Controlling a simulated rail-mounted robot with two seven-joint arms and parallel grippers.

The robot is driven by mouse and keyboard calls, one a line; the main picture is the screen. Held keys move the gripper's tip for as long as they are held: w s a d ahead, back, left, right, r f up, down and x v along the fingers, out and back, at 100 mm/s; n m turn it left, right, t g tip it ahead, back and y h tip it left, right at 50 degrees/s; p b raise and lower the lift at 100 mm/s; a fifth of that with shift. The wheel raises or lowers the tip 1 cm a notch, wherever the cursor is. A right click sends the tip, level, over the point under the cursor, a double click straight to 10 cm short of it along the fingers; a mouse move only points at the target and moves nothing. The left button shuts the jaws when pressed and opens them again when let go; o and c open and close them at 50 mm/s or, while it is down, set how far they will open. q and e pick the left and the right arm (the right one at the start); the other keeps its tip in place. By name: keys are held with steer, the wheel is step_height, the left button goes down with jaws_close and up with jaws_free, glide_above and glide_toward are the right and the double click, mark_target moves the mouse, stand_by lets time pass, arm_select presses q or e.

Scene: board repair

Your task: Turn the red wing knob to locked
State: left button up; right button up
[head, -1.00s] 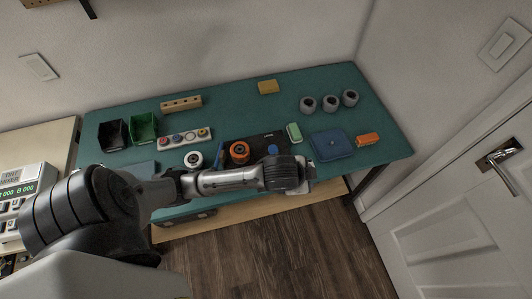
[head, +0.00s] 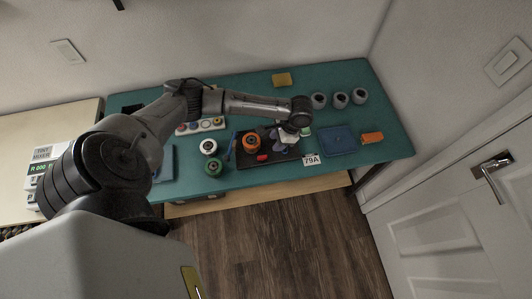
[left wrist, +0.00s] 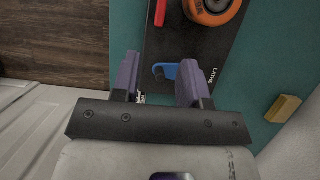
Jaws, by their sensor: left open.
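The red wing knob (head: 262,157) is a small red piece on the black board (head: 247,163). In the left wrist view part of a red piece (left wrist: 160,13) shows at the top edge; whether it points to locked cannot be read. My left gripper (head: 287,141) is over the board's right part, to the right of the red knob. In the left wrist view the gripper (left wrist: 160,65) is open, with a blue lever-like piece (left wrist: 167,71) on the board between its fingertips. I cannot tell if they touch it. My right gripper is not in view.
An orange round part (head: 251,142) sits on the board behind the red knob. A 79A label (head: 311,159) is at the table's front edge.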

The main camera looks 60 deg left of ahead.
mark_target(265, 156)
arm_select(q)
steer(key=x, duration=1)
steer(key=shift+s+f, duration=0.1)
steer(key=shift+f, duration=0.2)
steer(key=shift+c, duration=0.4)
jaws_close()
